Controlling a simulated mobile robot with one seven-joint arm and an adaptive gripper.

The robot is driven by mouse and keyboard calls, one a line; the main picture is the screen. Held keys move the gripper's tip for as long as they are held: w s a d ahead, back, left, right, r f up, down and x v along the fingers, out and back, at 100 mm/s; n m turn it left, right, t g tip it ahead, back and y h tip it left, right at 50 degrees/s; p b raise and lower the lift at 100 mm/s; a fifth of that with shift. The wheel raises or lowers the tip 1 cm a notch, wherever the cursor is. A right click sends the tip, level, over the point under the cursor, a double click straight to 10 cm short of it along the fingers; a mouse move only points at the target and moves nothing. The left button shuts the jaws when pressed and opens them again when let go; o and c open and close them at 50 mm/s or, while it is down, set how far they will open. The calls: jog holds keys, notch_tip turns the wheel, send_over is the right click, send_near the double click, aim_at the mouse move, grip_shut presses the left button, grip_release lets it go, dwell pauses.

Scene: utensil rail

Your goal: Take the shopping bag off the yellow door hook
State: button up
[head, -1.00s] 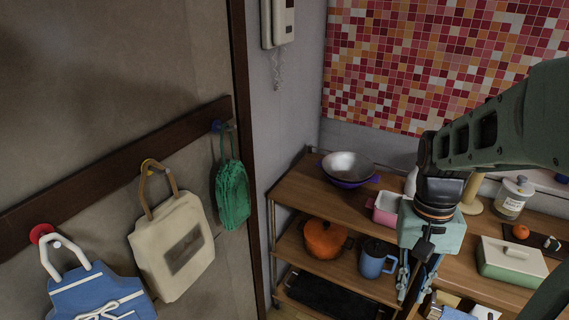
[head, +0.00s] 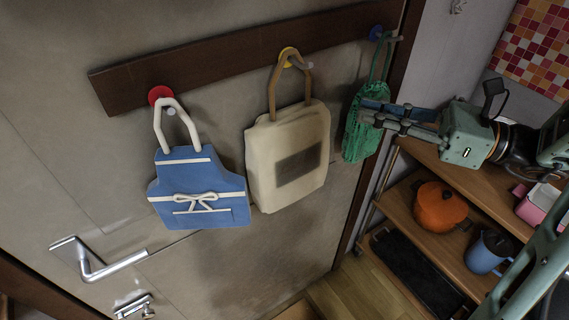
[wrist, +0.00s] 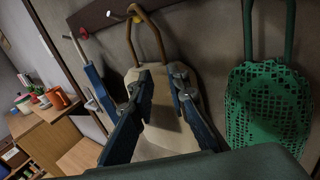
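The cream shopping bag (head: 290,140) with a dark patch hangs by its brown handle from the yellow hook (head: 288,54) on the door's dark rail. My gripper (head: 363,111) is open and empty, to the right of the bag, and overlaps the green mesh bag in the head view. In the wrist view, the spread fingers of my gripper (wrist: 162,76) point toward the shopping bag (wrist: 163,120), whose body shows between them. Its handle loops over the yellow hook (wrist: 135,13) above. The fingers hide part of the bag, and no contact shows.
A green mesh bag (wrist: 268,108) hangs close on the right from the blue hook (head: 376,33). A blue apron (head: 197,190) hangs on the left from the red hook (head: 159,95). A door handle (head: 110,266) sits lower left. A shelf with an orange pot (head: 440,205) stands right.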

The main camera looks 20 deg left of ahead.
aim_at(315, 104)
jog(key=shift+w+a+r+p, duration=0.1)
jog(key=shift+w+a+p, duration=0.2)
jog(key=shift+a, duration=1.5)
jog(key=shift+w+a+p, duration=0.15)
jog(key=shift+w+a, duration=0.1)
jog(key=shift+a, duration=1.5)
jog(key=shift+w+a+r+p, duration=0.1)
jog(key=shift+w+a+p, duration=0.2)
jog(key=shift+a, duration=1.5)
jog(key=shift+c, duration=0.2)
grip_shut()
